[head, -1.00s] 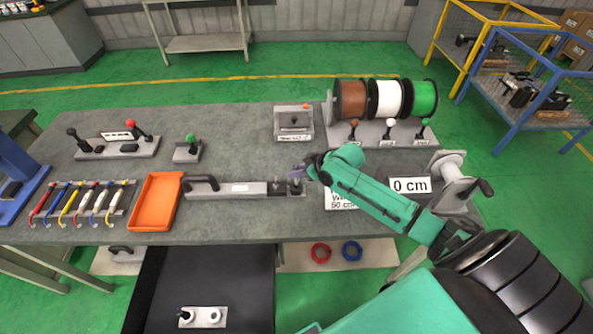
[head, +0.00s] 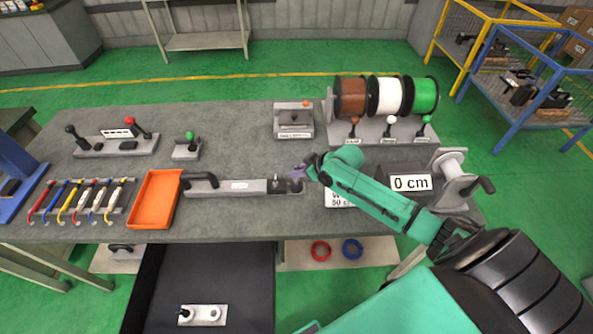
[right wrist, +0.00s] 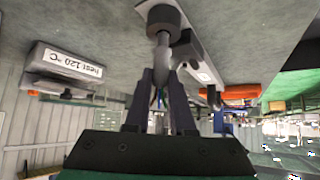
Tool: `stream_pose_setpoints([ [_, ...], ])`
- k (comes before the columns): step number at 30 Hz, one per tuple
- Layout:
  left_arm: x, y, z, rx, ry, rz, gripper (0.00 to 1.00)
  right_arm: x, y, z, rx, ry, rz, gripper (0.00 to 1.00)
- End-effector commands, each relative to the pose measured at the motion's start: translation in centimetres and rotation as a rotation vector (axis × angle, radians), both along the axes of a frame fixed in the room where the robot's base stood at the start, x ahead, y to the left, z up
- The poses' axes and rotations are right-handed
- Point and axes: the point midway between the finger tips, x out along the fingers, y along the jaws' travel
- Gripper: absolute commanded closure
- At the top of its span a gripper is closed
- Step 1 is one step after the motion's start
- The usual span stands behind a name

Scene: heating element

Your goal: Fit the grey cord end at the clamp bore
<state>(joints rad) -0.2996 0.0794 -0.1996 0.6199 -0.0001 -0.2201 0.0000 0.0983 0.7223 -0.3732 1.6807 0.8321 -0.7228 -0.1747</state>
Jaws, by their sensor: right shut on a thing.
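The clamp (head: 225,188) is a long grey bar with a black handle at its left end and small dark fittings at its right end, lying on the workbench. My right gripper (head: 297,173) is over the right end of the bar. In the right wrist view the fingers of my right gripper (right wrist: 161,78) are close together around a grey tapered piece (right wrist: 162,48), which seems to be the cord end. Its tip meets or overlaps a dark round fitting (right wrist: 164,18); I cannot tell whether it is inside. The bore opening is hidden. My left gripper is out of view.
An orange tray (head: 137,222) lies left of the clamp. A heater box (head: 293,134) labelled 120 °C shows in the right wrist view (right wrist: 62,65). Wire spools (head: 385,97) stand at the back right.

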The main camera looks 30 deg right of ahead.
Motion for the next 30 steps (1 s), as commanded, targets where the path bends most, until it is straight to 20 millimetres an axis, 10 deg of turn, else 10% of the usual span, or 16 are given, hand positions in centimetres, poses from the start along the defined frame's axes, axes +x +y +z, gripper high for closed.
stream_pose_setpoints([
  [25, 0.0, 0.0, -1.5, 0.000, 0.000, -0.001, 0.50, 0.0, 0.0, -2.2, 0.000, 0.000, 0.000, 1.00],
  [28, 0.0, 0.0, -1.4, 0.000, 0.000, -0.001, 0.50, 0.0, 0.0, -2.1, 0.000, 0.000, 0.000, 0.47],
  [30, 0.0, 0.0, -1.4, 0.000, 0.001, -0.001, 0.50, 0.0, 0.0, -2.1, 0.000, 0.000, 0.000, 0.43],
])
